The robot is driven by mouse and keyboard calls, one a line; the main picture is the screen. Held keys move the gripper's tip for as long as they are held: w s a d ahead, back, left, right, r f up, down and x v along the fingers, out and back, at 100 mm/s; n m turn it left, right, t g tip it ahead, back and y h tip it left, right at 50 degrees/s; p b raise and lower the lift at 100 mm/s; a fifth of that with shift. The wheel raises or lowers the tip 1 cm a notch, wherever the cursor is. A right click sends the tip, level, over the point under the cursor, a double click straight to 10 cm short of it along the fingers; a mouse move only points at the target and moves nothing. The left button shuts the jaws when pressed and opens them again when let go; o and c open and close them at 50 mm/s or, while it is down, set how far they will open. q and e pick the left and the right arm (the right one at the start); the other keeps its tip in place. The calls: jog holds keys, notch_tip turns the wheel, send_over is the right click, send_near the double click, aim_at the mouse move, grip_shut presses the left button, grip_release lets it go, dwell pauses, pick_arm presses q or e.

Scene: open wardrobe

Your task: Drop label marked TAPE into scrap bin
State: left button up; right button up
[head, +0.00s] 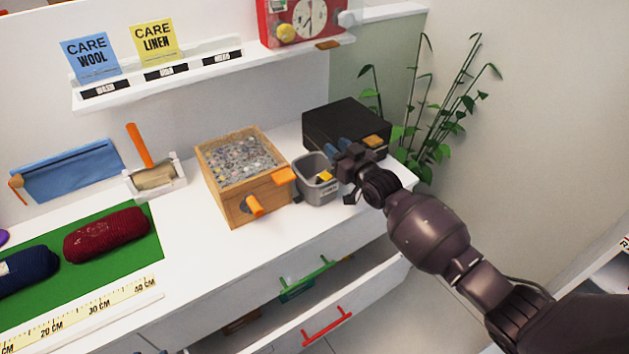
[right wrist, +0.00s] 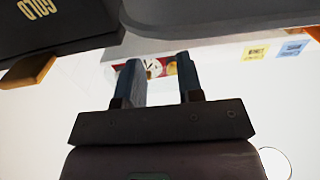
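The grey bin (head: 318,190) stands on the white worktop between the wooden box and the black box. A small yellow and dark piece (head: 324,175) shows inside it; I cannot read any marking on it, so I cannot tell whether it is the TAPE label. My right gripper (head: 333,149) is above the bin's back right rim. In the right wrist view its two blue fingers (right wrist: 161,80) stand apart with nothing between them, below a grey surface that looks like the bin (right wrist: 220,14). My left gripper is out of view.
A wooden box (head: 240,170) of small grey pieces stands left of the bin. A black box (head: 345,125), marked GOLD in the wrist view, stands behind it. A shelf (head: 195,75) holds WOOL and LINEN cards. A drawer (head: 330,325) is open below.

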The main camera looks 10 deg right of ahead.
jog(key=v, duration=1)
jog(key=shift+s+d, duration=0.15)
jog(key=shift+s, duration=0.2)
jog(key=s+d+f+m+g+h, duration=0.1)
jog(key=s+d+f+h, duration=0.1)
jog(key=s+f, duration=0.3)
jog(key=s+d+f+m+g+h, duration=0.1)
jog(key=s+f, duration=0.5)
jog(key=s, duration=0.7)
jog(key=s+d+f+m+g+h, duration=0.1)
jog(key=s+d+f+g+h, duration=0.1)
jog(key=s+f, duration=0.4)
jog(key=s+d+h, duration=0.1)
jog(key=s+h, duration=0.1)
jog(key=s, duration=0.1)
jog(key=shift+g, duration=0.4)
jog(key=shift+w+a, duration=0.1)
jog(key=shift+a, duration=0.1)
